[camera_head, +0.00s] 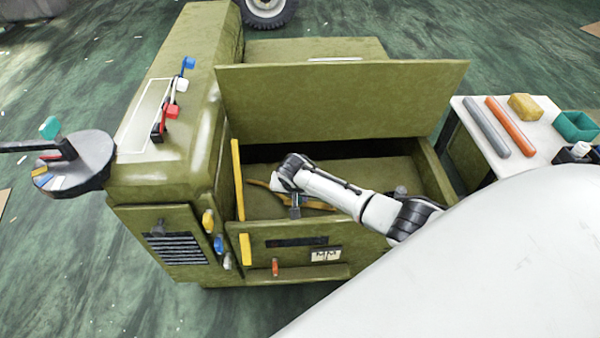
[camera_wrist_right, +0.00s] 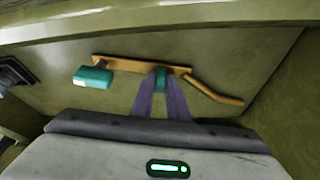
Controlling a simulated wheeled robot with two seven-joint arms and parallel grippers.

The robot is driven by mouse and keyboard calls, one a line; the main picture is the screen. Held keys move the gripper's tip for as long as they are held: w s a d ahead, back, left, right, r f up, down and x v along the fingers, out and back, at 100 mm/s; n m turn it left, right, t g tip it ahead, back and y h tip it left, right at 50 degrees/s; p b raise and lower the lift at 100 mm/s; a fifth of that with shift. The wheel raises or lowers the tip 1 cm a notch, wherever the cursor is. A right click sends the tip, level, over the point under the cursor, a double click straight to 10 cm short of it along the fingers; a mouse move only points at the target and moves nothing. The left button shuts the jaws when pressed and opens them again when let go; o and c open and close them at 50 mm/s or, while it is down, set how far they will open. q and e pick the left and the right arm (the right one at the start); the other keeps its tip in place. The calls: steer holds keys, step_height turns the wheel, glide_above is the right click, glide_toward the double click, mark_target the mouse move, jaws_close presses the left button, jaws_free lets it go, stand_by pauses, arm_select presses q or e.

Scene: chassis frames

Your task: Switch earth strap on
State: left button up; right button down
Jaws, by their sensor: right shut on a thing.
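The olive chassis box has an open compartment, with a raised lid (camera_head: 340,100) behind it. My right arm reaches into this compartment. In the right wrist view a flat orange-brown strip (camera_wrist_right: 130,64) lies on the compartment floor, with a bent end (camera_wrist_right: 215,93) at the right and a teal block (camera_wrist_right: 93,78) at its left. My right gripper (camera_wrist_right: 161,90) is shut on a small teal piece (camera_wrist_right: 161,79) at the strip's middle. In the head view my right gripper (camera_head: 295,211) hides part of the strip (camera_head: 262,185). Neither view shows a label naming the earth strap. My left gripper is out of view.
Blue (camera_head: 187,65) and red (camera_head: 172,111) levers stand on the box top. A round dial (camera_head: 75,165) with a teal-knobbed lever is at left. A white table (camera_head: 535,135) at right holds rods and a green tray (camera_head: 576,126). The compartment's front wall (camera_head: 300,228) stands close to my arm.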

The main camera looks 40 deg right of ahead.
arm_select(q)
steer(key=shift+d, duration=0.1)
arm_select(e)
steer(key=shift+s+f, duration=0.1)
steer(key=c, duration=1.7)
jaws_free()
